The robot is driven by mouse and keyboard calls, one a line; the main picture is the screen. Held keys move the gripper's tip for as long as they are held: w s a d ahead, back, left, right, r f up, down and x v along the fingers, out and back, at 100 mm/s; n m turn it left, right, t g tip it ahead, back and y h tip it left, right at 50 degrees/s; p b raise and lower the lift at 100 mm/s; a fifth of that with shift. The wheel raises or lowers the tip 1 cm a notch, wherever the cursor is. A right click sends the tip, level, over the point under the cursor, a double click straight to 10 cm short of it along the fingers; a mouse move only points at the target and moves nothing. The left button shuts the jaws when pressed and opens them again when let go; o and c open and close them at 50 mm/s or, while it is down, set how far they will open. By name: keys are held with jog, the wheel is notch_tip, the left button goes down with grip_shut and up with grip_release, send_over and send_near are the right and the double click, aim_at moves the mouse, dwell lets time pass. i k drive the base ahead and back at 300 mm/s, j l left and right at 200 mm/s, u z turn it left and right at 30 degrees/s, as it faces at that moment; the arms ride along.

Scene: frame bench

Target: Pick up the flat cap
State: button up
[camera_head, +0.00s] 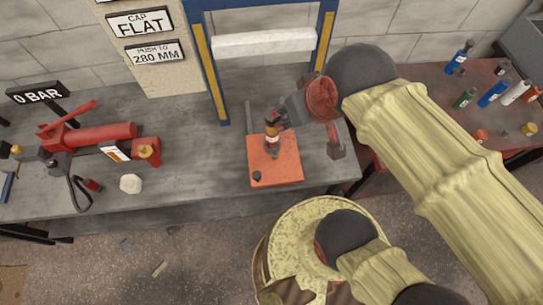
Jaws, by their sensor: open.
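My gripper (279,120) is open at the end of my arm, over the orange plate (287,172) on the grey bench. Its fingers are close beside the top of a small upright jack-like body (271,141) with red, pale and dark bands; I cannot tell whether they touch it. A small dark round piece (256,176) lies on the plate's near left part. I cannot tell for sure which piece is the flat cap. A sign (141,23) above the bench reads "CAP FLAT".
A blue press frame (211,68) with a white crossbar (276,41) stands behind the plate. A red hand pump (97,136), a hose and a white lump (131,183) lie left. Several coloured cylinders stand on the right table (425,84). The bench between pump and plate is clear.

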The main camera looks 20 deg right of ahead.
aim_at(267, 118)
jog(key=j+z, duration=0.25)
jog(key=z, duration=0.2)
jog(key=j+z, duration=0.2)
jog(key=z, duration=0.2)
jog(key=k+j+z, duration=0.15)
jog(key=z, duration=0.3)
jog(key=k+j+z, duration=0.2)
jog(key=k+j, duration=0.25)
jog(key=j, duration=0.25)
jog(key=k+j+z, duration=0.2)
jog(key=k+j, duration=0.3)
jog(key=j, duration=0.15)
